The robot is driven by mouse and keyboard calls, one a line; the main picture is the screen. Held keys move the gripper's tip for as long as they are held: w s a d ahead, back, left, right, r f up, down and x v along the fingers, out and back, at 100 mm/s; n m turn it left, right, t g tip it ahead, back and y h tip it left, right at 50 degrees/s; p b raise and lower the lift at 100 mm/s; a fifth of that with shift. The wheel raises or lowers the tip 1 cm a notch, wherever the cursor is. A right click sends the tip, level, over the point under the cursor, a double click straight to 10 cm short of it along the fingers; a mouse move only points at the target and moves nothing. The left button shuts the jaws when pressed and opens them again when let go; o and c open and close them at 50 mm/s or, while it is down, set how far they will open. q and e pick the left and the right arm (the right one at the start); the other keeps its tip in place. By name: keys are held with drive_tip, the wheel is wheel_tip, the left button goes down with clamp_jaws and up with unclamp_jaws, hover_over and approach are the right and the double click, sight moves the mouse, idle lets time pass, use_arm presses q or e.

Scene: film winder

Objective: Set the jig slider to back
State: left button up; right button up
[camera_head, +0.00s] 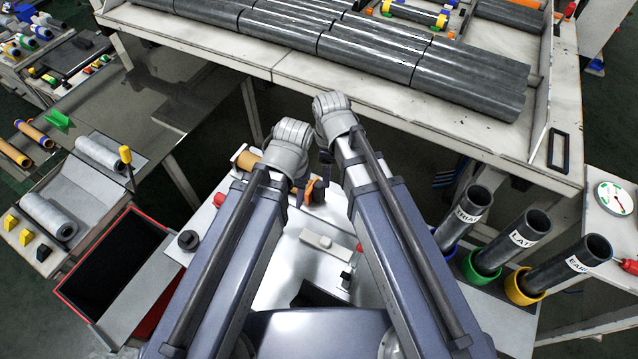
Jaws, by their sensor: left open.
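A white table top (285,270) lies below and between my two arms. A small pale block (317,240) sits on it; it may be the jig slider, but I cannot make out its marked positions. My left gripper (311,190) shows only in part as a small dark shape beyond the block, beside the left arm. It is open, and I see nothing between its fingers. An orange part shows close to it; I cannot tell whether they touch.
A tan roll (247,160) and a black knob (188,240) sit on the left side of the table top. A red-rimmed black bin (112,262) stands at left. Dark tubes in coloured holders, one in a green ring (481,265), stand at right. A bench with dark pipes (420,75) spans the back.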

sight(319, 184)
drive_tip(key=a+m, duration=0.1)
drive_tip(key=m, duration=0.1)
drive_tip(key=a+m, duration=0.1)
drive_tip(key=m, duration=0.1)
drive_tip(key=shift+w+a, duration=0.1)
drive_tip(key=shift+a, duration=0.05)
use_arm(q)
drive_tip(key=shift+f, duration=0.1)
use_arm(e)
drive_tip(key=shift+f, duration=0.1)
use_arm(q)
wheel_tip(319, 184, down, 8)
drive_tip(key=b, duration=0.8)
use_arm(e)
wheel_tip(319, 184, down, 8)
drive_tip(key=shift+r, duration=0.2)
use_arm(q)
drive_tip(key=shift+r, duration=0.2)
use_arm(e)
clamp_jaws()
